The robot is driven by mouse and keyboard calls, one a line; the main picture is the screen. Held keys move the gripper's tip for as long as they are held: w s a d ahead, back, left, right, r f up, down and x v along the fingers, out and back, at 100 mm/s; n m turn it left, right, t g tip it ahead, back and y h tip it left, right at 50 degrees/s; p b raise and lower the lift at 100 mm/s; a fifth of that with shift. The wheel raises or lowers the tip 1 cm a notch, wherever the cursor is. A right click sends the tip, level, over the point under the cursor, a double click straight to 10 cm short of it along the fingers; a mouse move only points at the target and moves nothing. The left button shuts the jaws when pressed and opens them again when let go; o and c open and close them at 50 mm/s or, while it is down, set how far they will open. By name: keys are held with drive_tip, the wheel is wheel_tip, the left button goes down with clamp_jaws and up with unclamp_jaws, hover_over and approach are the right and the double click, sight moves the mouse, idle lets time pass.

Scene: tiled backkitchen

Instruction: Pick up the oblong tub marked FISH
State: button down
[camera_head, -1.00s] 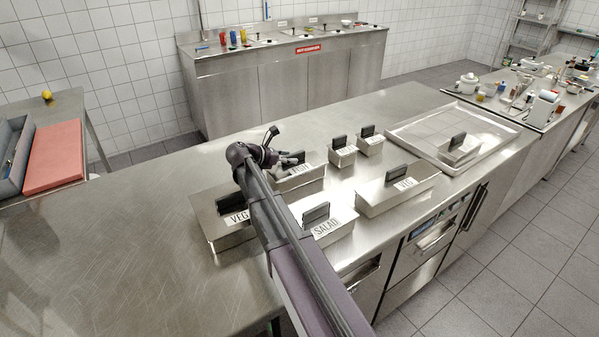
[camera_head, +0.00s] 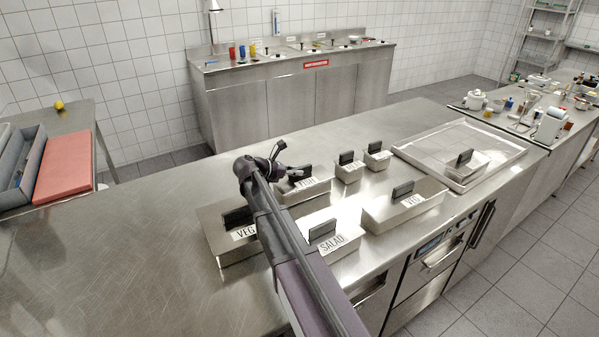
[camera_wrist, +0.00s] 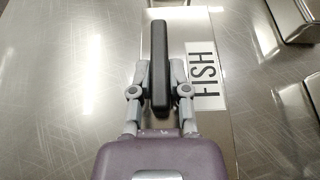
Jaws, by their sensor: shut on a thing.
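The oblong metal FISH tub (camera_head: 318,186) stands on the steel counter, partly hidden behind my arm in the head view. In the wrist view its lid (camera_wrist: 212,120) carries a white label reading FISH and an upright black handle. My gripper (camera_wrist: 159,85) is shut on that black handle, one finger on each side. In the head view my gripper (camera_head: 281,170) is at the tub's left end. I cannot tell whether the tub touches the counter.
A VEG tub (camera_head: 222,222) and a SALAD tub (camera_head: 345,243) stand close by on the near side. Another oblong tub (camera_head: 425,197) and two small tubs (camera_head: 349,171) stand to the right. A shallow tray (camera_head: 415,158) lies farther right. The counter's left part (camera_head: 130,230) is clear.

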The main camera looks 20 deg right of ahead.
drive_tip(key=shift+r+p, duration=4.55)
drive_tip(key=shift+r, duration=0.2)
